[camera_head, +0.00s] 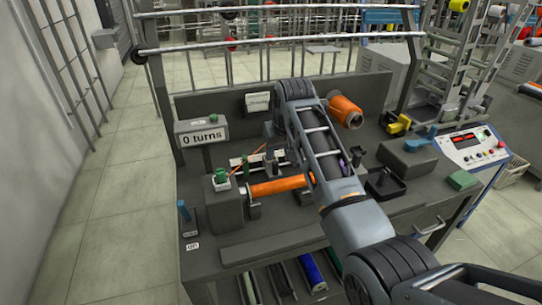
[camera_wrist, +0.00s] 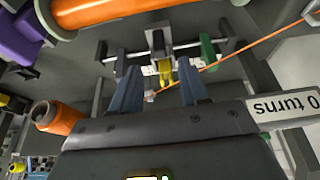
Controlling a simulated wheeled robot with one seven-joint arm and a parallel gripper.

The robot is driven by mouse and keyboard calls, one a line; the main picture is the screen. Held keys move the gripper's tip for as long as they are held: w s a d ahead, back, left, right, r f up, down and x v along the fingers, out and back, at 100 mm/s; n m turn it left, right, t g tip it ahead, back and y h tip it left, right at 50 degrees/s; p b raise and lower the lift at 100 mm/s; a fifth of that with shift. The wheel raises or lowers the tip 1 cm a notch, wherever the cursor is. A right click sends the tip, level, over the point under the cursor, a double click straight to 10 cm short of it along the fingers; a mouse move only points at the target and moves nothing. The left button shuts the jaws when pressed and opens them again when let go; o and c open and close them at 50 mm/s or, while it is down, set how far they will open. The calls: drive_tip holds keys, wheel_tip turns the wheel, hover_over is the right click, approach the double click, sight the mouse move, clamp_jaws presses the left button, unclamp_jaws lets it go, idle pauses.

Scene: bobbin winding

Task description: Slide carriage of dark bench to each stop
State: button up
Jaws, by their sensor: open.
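The dark bench (camera_head: 305,230) fills the middle of the head view. Its rail with pale scale strips (camera_head: 243,161) lies behind the orange bobbin (camera_head: 277,186), partly hidden by my arm. In the wrist view, a dark carriage with a yellow piece (camera_wrist: 165,74) sits on the rail. A green stop (camera_wrist: 208,50) stands to its right there. My gripper (camera_wrist: 160,68) is open, with blue fingers on either side of the yellow piece in the picture. I cannot tell whether either finger touches it. An orange thread (camera_wrist: 225,58) runs from near the fingers to the upper right.
A "0 turns" display (camera_head: 201,136) stands at the bench's left. An orange spool (camera_head: 345,112) is at the back, with a yellow part (camera_head: 397,125) right of it. A black tray (camera_head: 385,187) and control panel (camera_head: 474,146) are at the right. The front strip is clear.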

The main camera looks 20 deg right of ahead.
sight(276, 162)
drive_tip(key=shift+x, duration=3.85)
drive_tip(key=shift+w, duration=0.1)
clamp_jaws()
